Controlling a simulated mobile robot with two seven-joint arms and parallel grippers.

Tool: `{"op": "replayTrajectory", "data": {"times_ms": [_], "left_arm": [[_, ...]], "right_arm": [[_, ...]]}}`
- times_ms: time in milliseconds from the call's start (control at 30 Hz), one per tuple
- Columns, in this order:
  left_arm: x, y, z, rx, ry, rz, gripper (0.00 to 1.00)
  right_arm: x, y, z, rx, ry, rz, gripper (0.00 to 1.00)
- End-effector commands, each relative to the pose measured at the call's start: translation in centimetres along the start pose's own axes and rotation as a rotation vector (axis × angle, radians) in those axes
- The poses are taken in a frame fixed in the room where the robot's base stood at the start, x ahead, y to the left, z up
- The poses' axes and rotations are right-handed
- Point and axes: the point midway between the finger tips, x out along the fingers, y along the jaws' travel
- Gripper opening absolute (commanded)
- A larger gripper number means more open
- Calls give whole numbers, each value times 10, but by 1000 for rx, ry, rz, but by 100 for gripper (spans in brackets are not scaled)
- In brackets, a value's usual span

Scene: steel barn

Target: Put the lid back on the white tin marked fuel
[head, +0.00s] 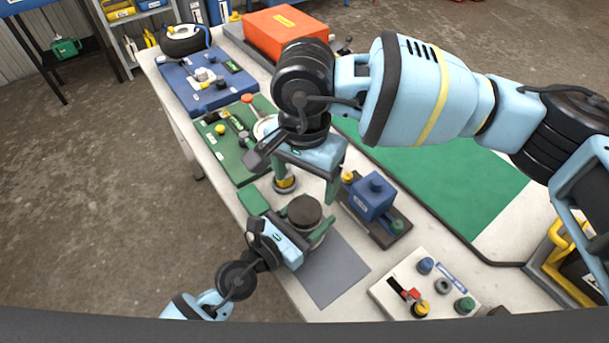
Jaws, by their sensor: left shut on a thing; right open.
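My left gripper (289,220) is low over the near part of the bench. Its green fingers are shut around a round container with a dark top (304,210). I cannot tell whether that dark top is a lid or an open mouth, and no marking is readable. My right gripper (299,177) is open just beyond it, pointing down. A small pale round piece with a yellow part (285,184) stands below and between its fingers, apparently not gripped. A whitish round thing (264,127) is partly hidden behind the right wrist. I cannot make out the word fuel anywhere.
A grey mat (327,272) lies beside the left gripper. A blue block device (374,196) stands right of the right gripper. A white panel with knobs (424,287) is nearer. Green and blue boards (222,150) hold parts at left. A green mat (440,180) is clear.

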Motion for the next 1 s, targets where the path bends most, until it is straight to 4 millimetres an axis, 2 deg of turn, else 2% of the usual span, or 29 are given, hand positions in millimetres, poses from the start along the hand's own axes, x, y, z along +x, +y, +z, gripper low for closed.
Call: {"op": "replayTrajectory", "data": {"times_ms": [167,633,800,1000], "left_arm": [[0,0,0,0,-1,0,0],[0,0,0,0,-1,0,0],[0,0,0,0,-1,0,0],[0,0,0,0,-1,0,0]], "right_arm": [[7,0,0,2,0,1,77],[68,0,0,4,0,0,77],[78,0,0,3,1,0,77],[80,0,0,2,1,0,77]]}}
